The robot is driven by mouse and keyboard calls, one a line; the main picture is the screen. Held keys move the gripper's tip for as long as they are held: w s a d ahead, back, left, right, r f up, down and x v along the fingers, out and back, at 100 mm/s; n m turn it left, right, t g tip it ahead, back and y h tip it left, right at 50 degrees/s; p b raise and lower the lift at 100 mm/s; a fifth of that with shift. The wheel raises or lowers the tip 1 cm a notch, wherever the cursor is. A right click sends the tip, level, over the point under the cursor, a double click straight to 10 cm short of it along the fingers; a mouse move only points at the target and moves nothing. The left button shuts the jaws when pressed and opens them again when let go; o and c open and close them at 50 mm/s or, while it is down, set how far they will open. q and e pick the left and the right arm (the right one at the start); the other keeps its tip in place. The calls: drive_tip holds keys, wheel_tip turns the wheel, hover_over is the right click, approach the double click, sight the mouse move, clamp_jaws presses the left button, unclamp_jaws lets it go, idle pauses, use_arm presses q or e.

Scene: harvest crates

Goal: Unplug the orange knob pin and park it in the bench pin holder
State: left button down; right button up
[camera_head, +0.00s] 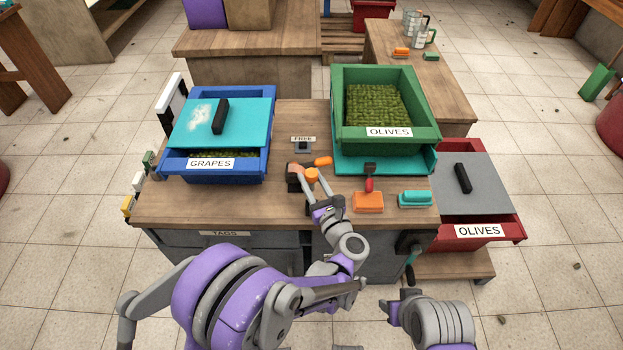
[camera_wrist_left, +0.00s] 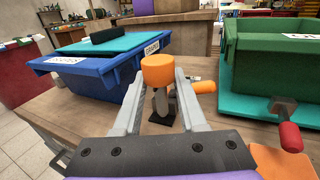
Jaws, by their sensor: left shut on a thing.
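The orange knob pin (camera_head: 312,175) is between the fingers of my left gripper (camera_head: 311,181), low over the middle of the wooden bench. The left wrist view shows its round orange knob (camera_wrist_left: 158,68) with a finger on each side, and the left gripper (camera_wrist_left: 160,82) is shut on it. A grey stem and a black base (camera_wrist_left: 162,119) show below the knob; whether the pin sits in that base I cannot tell. A small dark block (camera_head: 303,148) with a FREE label stands just behind; I cannot confirm it is the pin holder. My right gripper (camera_head: 393,311) is low at the front, its jaws unclear.
An orange handle (camera_head: 323,161) lies close beside the knob. A blue grapes crate (camera_head: 258,158) with teal lid stands left, a green olives crate (camera_head: 428,122) right. A red-handled tool (camera_head: 369,184), orange block (camera_head: 368,203) and teal block (camera_head: 415,199) lie at front right.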

use_arm(q)
drive_tip(key=shift+f+b, duration=1.9)
drive_tip(key=shift+f, duration=0.95)
drive_tip(key=shift+f, duration=0.1)
drive_tip(key=shift+f+b, duration=1)
drive_tip(key=shift+f, duration=0.15)
drive_tip(key=shift+f+b, duration=0.3)
drive_tip(key=shift+f, duration=0.05)
drive_tip(key=shift+f+b, duration=0.5)
drive_tip(key=shift+f, duration=0.1)
drive_tip(key=shift+c, duration=1.9)
unclamp_jaws()
